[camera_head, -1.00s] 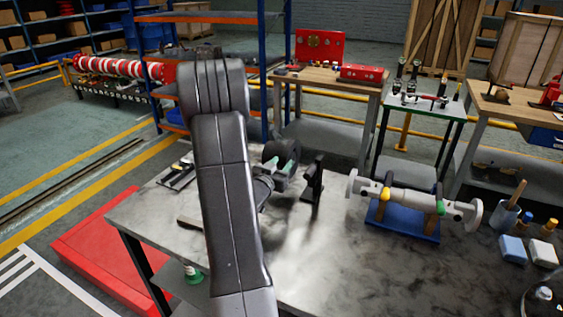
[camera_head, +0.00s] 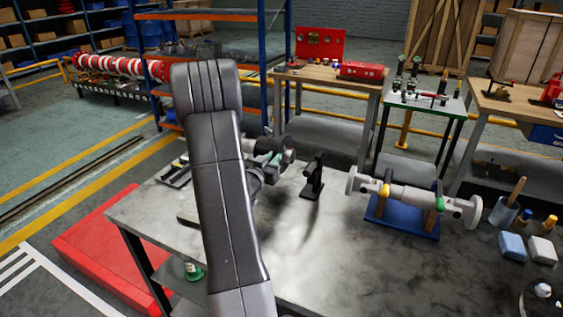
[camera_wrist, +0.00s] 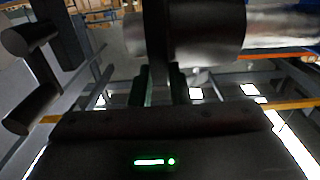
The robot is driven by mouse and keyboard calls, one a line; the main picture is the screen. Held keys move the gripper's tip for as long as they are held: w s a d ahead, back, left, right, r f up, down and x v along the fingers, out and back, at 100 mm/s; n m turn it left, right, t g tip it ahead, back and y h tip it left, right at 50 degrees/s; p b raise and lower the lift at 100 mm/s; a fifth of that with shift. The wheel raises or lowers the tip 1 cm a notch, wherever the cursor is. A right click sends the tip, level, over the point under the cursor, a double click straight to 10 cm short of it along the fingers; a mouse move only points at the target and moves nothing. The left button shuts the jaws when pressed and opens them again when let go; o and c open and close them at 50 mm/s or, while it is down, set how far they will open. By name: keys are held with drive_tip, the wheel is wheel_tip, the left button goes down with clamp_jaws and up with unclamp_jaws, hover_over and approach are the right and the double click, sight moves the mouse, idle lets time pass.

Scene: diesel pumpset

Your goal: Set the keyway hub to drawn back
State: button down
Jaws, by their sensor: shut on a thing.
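The keyway hub, as far as I can tell, is the dark round part (camera_head: 266,145) at the back of the grey bench, partly hidden behind my arm in the head view. In the wrist view, a dark upright disc-like part (camera_wrist: 158,35) with a wide cylinder (camera_wrist: 208,28) beside it stands at the fingertips. My gripper (camera_wrist: 162,82) is shut on this part, with its two fingers close together around the lower edge. In the head view my gripper (camera_head: 277,160) is small and mostly covered by my arm. How far the hub sits along its shaft is unclear.
A black upright bracket (camera_head: 313,180) stands just right of the hub. A silver shaft (camera_head: 412,197) rests on a blue stand (camera_head: 400,219) at the right. The bench's front middle is clear.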

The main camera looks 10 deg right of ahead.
sight(261, 147)
drive_tip(key=w+a, duration=0.2)
drive_tip(key=a, duration=0.1)
drive_tip(key=w+a, duration=0.1)
drive_tip(key=a, duration=0.1)
drive_tip(key=shift+w+a, duration=0.25)
drive_tip(key=shift+w, duration=0.1)
drive_tip(key=c, duration=1.4)
unclamp_jaws()
drive_tip(key=shift+o, duration=0.2)
drive_tip(key=b+v, duration=0.2)
drive_tip(key=v, duration=1.2)
drive_tip(key=shift+w+d, duration=0.1)
drive_tip(key=shift+d, duration=0.05)
